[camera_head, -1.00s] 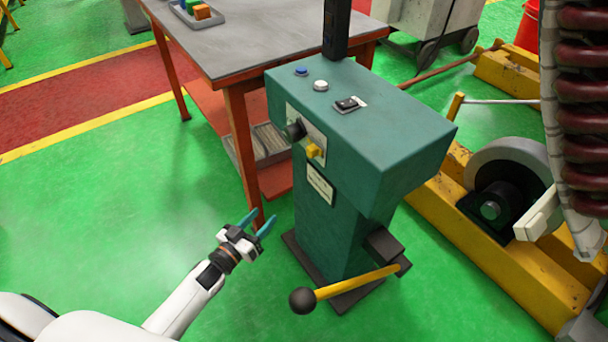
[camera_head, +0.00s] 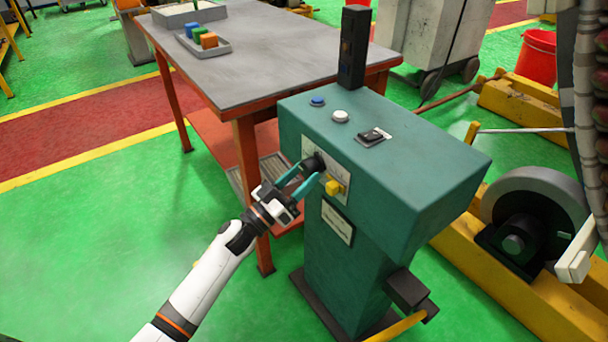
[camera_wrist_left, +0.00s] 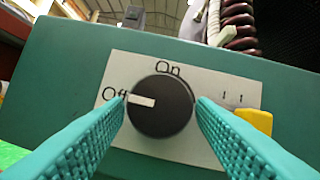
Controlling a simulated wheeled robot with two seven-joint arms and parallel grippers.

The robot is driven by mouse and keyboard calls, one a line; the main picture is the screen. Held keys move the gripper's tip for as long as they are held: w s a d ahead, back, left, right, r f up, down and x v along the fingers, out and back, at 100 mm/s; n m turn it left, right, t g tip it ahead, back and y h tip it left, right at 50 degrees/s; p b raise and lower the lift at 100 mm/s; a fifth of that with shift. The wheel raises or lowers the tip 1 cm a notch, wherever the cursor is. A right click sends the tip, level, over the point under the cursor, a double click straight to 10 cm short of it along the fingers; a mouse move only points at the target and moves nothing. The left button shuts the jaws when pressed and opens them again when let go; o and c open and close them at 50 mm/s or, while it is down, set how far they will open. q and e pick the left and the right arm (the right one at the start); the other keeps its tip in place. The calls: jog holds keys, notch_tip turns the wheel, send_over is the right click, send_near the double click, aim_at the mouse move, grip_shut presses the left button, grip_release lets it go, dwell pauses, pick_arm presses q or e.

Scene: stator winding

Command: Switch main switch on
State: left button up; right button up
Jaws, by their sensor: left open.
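The main switch is a round black knob (camera_wrist_left: 160,106) on a white plate marked "Off" and "On" (camera_wrist_left: 168,68). Its white pointer is turned to the left, at "Off". In the head view the knob (camera_head: 313,163) sits on the front of the green control box (camera_head: 400,165). My left gripper (camera_head: 304,180) is open, with its teal fingers on either side of the knob. In the left wrist view the fingertips (camera_wrist_left: 160,100) flank the knob; whether they touch it I cannot tell. My right gripper is not in view.
A yellow knob (camera_head: 335,188) is just right of the main switch. Blue and white buttons (camera_head: 340,116) and a black rocker switch (camera_head: 371,137) are on the box top. A grey table (camera_head: 260,60) stands behind left. A yellow lever (camera_head: 398,327) is low on the box.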

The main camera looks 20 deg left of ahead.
pick_arm(q)
jog(key=shift+w+d+r, duration=0.2)
jog(key=shift+w+d, duration=0.05)
jog(key=shift+w, duration=0.15)
jog(key=c, duration=0.7)
